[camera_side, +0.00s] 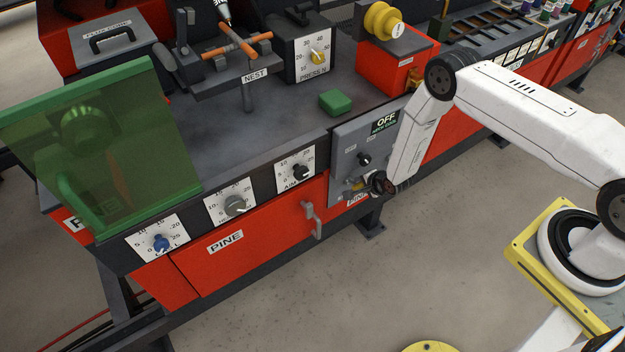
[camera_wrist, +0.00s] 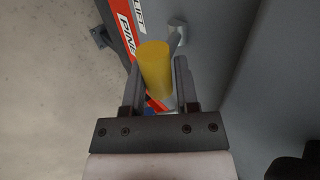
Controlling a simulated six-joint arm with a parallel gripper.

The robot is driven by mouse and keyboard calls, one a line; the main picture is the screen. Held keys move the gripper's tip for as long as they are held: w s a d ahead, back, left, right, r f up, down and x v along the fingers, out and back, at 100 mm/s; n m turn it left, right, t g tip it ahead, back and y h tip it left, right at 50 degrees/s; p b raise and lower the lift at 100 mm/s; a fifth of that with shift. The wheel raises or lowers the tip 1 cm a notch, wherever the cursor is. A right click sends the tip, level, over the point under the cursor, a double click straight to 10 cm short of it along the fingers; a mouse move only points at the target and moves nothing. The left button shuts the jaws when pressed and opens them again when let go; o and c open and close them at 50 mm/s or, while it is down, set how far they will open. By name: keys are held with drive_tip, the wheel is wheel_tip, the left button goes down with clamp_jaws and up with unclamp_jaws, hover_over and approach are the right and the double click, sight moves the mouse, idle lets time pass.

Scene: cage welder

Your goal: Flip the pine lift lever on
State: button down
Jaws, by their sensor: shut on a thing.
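The lift lever shows in the wrist view as a yellow cylindrical handle (camera_wrist: 154,68) on a grey stem, by a LIFT label (camera_wrist: 146,14) and a PINE label (camera_wrist: 126,38). My gripper (camera_wrist: 158,88) has one finger on each side of the handle and is shut on it. In the side view, my gripper (camera_side: 366,186) is at the lower part of the grey panel (camera_side: 347,142), with a bit of yellow beside it. The gripper and wrist hide most of the lever there. A display (camera_side: 386,121) on the panel reads OFF.
The red PINE bench (camera_side: 255,255) has several dials along its front and a grey handle (camera_side: 312,220) left of my gripper. A black knob (camera_side: 364,159) sits just above my gripper. A green transparent guard (camera_side: 110,145) stands at left. Open floor lies in front.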

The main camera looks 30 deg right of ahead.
drive_tip(key=shift+c, duration=1.8)
unclamp_jaws()
drive_tip(key=shift+r, duration=0.1)
drive_tip(key=v, duration=0.7)
drive_tip(key=shift+s+r, duration=0.25)
